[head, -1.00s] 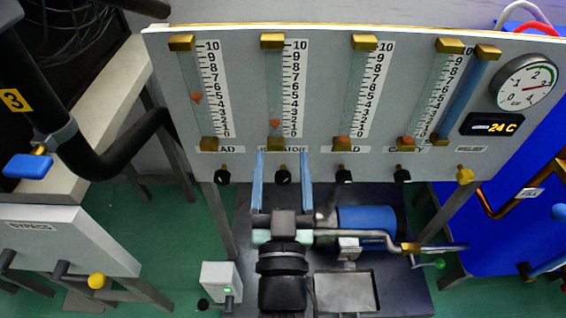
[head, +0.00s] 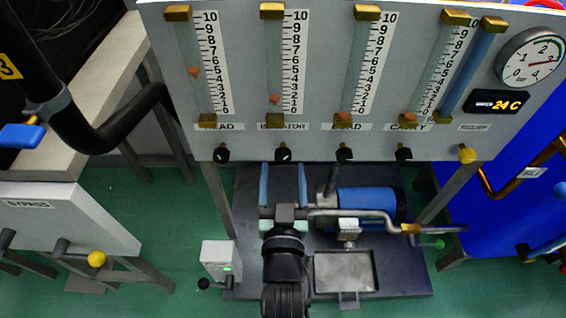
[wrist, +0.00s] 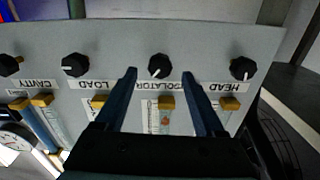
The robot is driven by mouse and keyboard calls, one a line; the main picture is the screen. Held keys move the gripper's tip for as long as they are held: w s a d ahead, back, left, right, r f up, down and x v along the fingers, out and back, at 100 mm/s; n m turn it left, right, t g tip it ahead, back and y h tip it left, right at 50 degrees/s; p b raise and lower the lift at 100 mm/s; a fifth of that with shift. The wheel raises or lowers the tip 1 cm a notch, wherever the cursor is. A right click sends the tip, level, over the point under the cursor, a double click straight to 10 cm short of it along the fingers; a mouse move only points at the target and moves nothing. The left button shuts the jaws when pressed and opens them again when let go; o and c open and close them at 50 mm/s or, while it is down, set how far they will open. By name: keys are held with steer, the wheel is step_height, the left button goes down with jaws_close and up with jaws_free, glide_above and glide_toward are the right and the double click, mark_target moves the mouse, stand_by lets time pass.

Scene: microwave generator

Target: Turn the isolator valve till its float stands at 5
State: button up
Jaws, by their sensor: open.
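The isolator valve is a black knob (head: 283,154) with a white mark, on the grey panel under the ISOLATOR label. Its gauge tube is second from the left in the head view, and its orange float (head: 274,98) stands between 1 and 2. My gripper (head: 283,168) is open, its two blue fingers pointing at the panel, with tips just below the knob in the head view. In the wrist view the isolator knob (wrist: 159,66) appears centred between the fingertips (wrist: 159,73), nothing held; I cannot tell how far it is from them.
The head knob (head: 221,154) and load knob (head: 344,154) sit on either side, with the cavity knob (head: 404,154) further right. A yellow knob (head: 467,154) is at the panel's right end. A bent metal pipe (head: 370,216) runs right of my gripper.

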mark_target(283, 159)
steer(key=shift+w+b, duration=0.3)
steer(key=shift+w, duration=1.4)
jaws_close()
